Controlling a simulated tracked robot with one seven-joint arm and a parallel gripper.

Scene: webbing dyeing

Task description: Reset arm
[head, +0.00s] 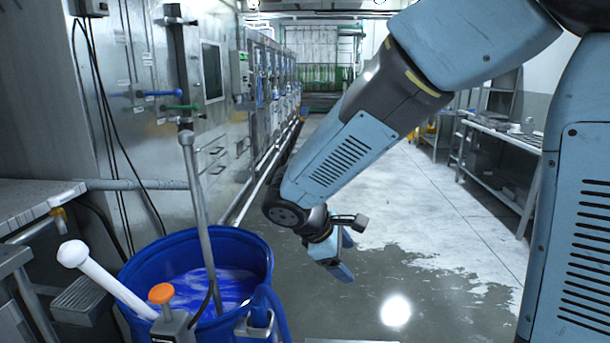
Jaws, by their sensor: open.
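My arm (345,160) reaches down from the upper right, bent at the elbow, with light blue covers. My gripper (341,262) hangs at the end of the arm over the floor, to the right of the blue barrel (243,238) in the picture. It is small in view and partly turned away. Its jaws are open and I see nothing held between them.
The barrel holds blue liquid, with a grey pipe (197,185) standing in it. A white rod (100,275) and an orange knob (162,293) are at its front. Steel machines (212,110) line the left. Metal tables (500,140) stand right. The wet floor (440,250) between is clear.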

